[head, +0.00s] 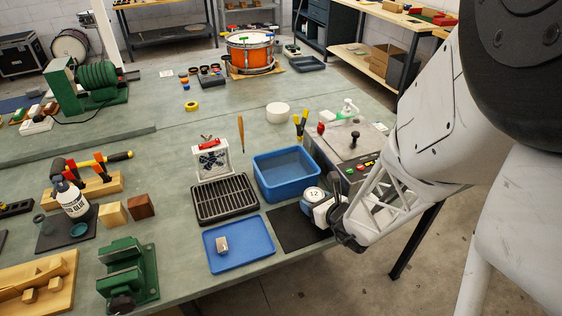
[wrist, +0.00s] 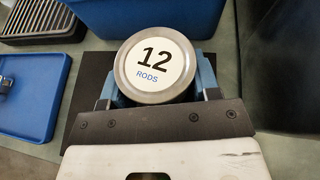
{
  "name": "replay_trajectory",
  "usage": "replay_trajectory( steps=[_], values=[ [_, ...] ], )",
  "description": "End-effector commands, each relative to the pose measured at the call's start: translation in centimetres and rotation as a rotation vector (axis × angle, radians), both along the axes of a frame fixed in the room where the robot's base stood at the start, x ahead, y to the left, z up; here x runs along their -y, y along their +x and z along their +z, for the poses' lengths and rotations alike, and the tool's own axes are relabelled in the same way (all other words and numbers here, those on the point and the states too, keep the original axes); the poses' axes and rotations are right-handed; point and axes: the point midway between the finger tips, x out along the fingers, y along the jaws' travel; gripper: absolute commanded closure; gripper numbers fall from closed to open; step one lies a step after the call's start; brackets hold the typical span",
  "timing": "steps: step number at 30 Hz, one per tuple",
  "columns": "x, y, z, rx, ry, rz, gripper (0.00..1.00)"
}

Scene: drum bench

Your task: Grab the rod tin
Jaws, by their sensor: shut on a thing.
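The rod tin (wrist: 154,66) is a round tin with a metal rim and a white lid label reading "12 RODS". It stands upright between the fingers of my gripper (wrist: 157,88), which is shut on it. In the head view the tin's lid (head: 313,194) shows just left of my gripper (head: 322,208), over or near the black mat (head: 286,229) at the table's front edge. The tin's lower body is hidden by the gripper, and I cannot tell whether it touches the mat.
A blue bin (head: 288,177) stands just behind the tin. A blue tray (head: 237,246) with a small metal block (head: 222,246) lies to the left, below a black slotted tray (head: 224,200). A control box (head: 352,150) with buttons stands behind my gripper.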

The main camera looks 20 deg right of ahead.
Motion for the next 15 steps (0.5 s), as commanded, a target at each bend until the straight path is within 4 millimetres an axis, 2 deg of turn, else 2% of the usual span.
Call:
replay_trajectory(
  steps=[10,15],
  values=[
    [0.0,0.0,0.2,0.001,0.0,0.0,0.72],
    [0.0,0.1,1.2,0.002,-0.002,0.0,0.72]
  ],
)
